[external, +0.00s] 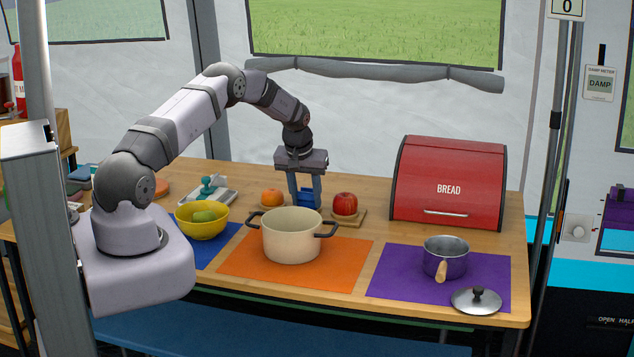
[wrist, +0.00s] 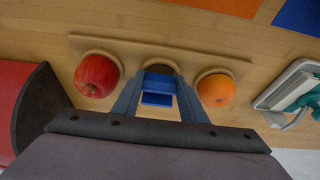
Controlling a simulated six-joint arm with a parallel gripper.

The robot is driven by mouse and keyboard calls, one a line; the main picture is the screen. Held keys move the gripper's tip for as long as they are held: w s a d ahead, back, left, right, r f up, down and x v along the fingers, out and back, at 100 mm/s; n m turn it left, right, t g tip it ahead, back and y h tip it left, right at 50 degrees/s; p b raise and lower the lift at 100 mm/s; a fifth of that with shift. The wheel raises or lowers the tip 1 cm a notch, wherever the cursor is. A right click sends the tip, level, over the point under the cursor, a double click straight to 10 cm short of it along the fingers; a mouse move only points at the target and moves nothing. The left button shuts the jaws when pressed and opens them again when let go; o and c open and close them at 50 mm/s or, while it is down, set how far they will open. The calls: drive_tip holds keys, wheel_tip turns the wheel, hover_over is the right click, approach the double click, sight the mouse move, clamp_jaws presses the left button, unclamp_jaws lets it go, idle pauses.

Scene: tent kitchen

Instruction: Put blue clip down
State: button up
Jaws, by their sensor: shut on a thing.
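The blue clip (wrist: 158,88) is between the fingers of my gripper (wrist: 160,80) in the wrist view. In the external view my gripper (external: 305,200) points down between an orange and a red apple, behind the cream pot, with the blue clip (external: 305,197) in it. The clip is over the middle of a wooden holder (wrist: 135,46), where a round spot shows between the two fruits. I cannot tell whether the clip touches the holder.
The apple (external: 345,204) and orange (external: 271,197) sit close on either side of my gripper. The cream pot (external: 291,238) stands in front on an orange mat (external: 345,262). A red bread box (external: 449,182) stands to the right, and a yellow bowl (external: 202,222) to the left.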

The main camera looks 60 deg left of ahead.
drive_tip(key=shift+f, duration=0.15)
drive_tip(key=o, duration=1)
drive_tip(key=shift+r+p, duration=0.4)
drive_tip(key=shift+r, duration=0.5)
drive_tip(key=b+v, duration=0.2)
drive_tip(key=v, duration=0.9)
drive_tip(key=shift+s+d+r, duration=0.15)
drive_tip(key=shift+s+r, duration=0.05)
